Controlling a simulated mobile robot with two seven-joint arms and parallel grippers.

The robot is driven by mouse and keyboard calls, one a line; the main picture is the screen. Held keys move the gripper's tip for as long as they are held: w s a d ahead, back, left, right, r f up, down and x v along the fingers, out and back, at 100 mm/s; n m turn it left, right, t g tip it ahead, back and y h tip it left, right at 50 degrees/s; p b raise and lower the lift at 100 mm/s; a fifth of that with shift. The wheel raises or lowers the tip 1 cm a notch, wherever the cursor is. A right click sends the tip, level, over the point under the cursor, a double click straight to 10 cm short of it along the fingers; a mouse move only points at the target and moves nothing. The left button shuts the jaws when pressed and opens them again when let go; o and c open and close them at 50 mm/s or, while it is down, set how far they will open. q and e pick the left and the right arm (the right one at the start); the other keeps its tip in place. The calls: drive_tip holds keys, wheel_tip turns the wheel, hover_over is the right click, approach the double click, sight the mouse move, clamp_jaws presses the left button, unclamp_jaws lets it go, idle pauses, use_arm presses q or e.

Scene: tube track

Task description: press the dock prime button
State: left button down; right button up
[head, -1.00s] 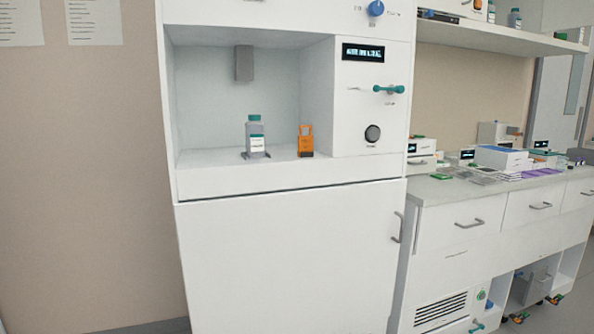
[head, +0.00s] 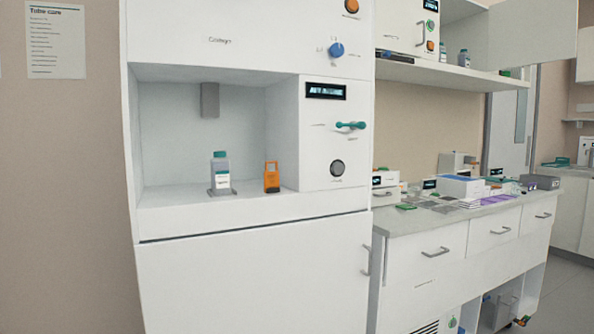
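A tall white cabinet (head: 250,268) has an open bay with a control panel (head: 318,112) at its right. The panel carries a small lit display (head: 326,91), a teal lever (head: 351,126) and a round dark button (head: 337,168) in a light ring. The label below the button is too small to read, so I cannot tell whether it is the dock prime button. A blue knob (head: 336,50) and an orange round control (head: 351,6) sit higher on the cabinet. Neither of my grippers shows.
In the bay stand a teal-capped bottle (head: 221,170) and an orange holder (head: 271,177), below a grey block (head: 210,100). To the right, a counter (head: 400,222) carries boxes and trays under a shelf (head: 430,74). Cabinet handles (head: 366,261) stick out.

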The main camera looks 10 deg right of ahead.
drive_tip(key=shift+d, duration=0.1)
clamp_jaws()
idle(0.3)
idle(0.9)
